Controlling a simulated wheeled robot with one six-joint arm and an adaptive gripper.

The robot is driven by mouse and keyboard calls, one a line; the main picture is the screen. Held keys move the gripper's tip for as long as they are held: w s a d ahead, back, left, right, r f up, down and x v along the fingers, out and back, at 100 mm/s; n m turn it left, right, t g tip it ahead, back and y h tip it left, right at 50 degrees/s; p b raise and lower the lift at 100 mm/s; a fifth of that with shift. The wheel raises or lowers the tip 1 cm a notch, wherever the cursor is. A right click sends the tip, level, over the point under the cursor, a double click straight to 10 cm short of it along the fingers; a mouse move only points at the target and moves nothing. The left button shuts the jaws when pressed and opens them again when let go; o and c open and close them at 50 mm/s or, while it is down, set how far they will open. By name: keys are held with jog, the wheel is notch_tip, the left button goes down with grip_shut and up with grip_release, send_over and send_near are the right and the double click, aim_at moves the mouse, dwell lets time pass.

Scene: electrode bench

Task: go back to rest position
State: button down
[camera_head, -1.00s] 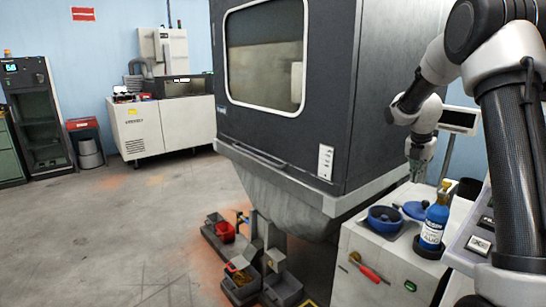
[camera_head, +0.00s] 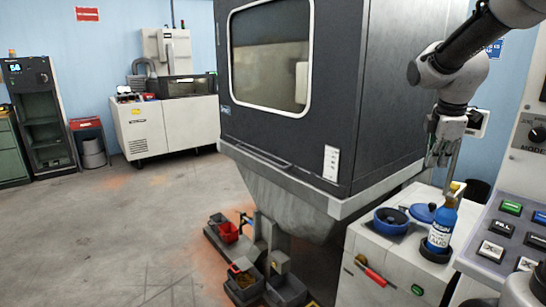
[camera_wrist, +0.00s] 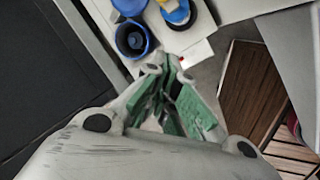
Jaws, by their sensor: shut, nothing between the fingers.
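My gripper (camera_head: 440,158) hangs fingers-down in the head view, above the white cabinet and beside the large dark machine. It is shut and holds nothing. In the wrist view its green-padded fingers (camera_wrist: 170,70) come together at the tips. Below the gripper, a blue round container (camera_head: 391,219), a blue lid (camera_head: 424,212) and a blue bottle (camera_head: 441,226) stand on the cabinet top, apart from the gripper. The blue container also shows at the top of the wrist view (camera_wrist: 132,40).
The dark machine (camera_head: 290,140) with a window stands close to the left of my arm. A control panel (camera_head: 508,235) is at the right. Bins (camera_head: 243,284) stand on the floor below the machine. The floor at left is clear.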

jog(key=s+a+m, duration=0.2)
jog(key=s+m, duration=0.3)
jog(key=s, duration=0.2)
jog(key=s+a+m+y, duration=0.1)
jog(key=s+a+m, duration=0.1)
jog(key=s+m, duration=0.3)
jog(key=s+a+m+t, duration=0.1)
jog(key=s+m, duration=0.3)
jog(key=s, duration=0.7)
jog(key=shift+s+a+f+m+y, duration=0.2)
jog(key=shift+a+m+y, duration=0.15)
jog(key=shift+a, duration=0.4)
jog(key=shift+s+f+m, duration=0.15)
jog(key=shift+s+m, duration=0.05)
jog(key=shift+m, duration=0.05)
jog(key=shift+w, duration=0.1)
